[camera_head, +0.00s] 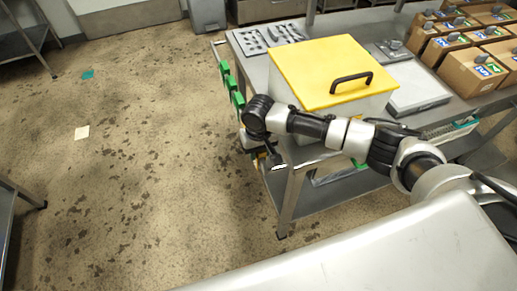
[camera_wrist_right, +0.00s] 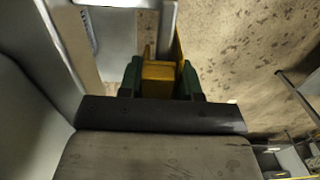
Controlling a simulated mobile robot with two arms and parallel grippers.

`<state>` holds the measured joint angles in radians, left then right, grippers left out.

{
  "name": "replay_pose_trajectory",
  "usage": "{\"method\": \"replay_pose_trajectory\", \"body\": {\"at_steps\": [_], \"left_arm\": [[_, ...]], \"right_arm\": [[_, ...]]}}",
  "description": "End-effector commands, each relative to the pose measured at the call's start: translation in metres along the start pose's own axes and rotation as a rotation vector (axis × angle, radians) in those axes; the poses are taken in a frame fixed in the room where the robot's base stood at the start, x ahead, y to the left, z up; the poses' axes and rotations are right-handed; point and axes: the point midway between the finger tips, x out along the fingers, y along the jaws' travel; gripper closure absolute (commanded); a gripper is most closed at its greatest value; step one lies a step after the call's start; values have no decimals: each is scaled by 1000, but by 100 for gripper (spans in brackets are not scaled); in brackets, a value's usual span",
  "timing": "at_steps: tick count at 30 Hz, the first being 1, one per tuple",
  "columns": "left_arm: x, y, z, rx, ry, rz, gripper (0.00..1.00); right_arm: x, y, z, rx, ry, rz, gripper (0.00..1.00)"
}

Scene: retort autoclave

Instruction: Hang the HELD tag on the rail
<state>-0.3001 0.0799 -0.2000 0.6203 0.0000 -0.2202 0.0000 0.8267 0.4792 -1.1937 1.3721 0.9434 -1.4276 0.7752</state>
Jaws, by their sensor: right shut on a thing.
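My right gripper (camera_head: 264,158) is at the left end of the steel table, low beside its near corner. In the right wrist view its two dark green fingers (camera_wrist_right: 160,78) are shut on a yellow piece (camera_wrist_right: 158,71), which I take to be the HELD tag; no lettering is readable. A thin yellow edge stands beyond the fingers. Several green tags (camera_head: 238,100) hang along the table's left end, just beyond my right wrist. The rail itself is hard to make out, and my wrist hides part of that end. My left gripper is not in view.
A white box with a yellow lid (camera_head: 320,62) and black handle stands on the steel table (camera_head: 252,68), close behind my forearm. Cardboard boxes (camera_head: 472,72) stand at the right. A lower shelf (camera_head: 340,190) lies under the table. The floor to the left is open.

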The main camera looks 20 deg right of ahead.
Motion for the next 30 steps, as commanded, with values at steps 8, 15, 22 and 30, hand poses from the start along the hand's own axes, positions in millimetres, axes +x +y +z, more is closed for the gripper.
{"method": "replay_pose_trajectory", "body": {"at_steps": [8,15,22,30], "left_arm": [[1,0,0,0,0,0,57],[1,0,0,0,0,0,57],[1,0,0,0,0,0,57],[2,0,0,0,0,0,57]], "right_arm": [[4,0,0,1,0,0,89],[3,0,0,0,0,0,47],[3,0,0,0,0,0,37],[-12,0,-1,0,2,-2,37]]}}
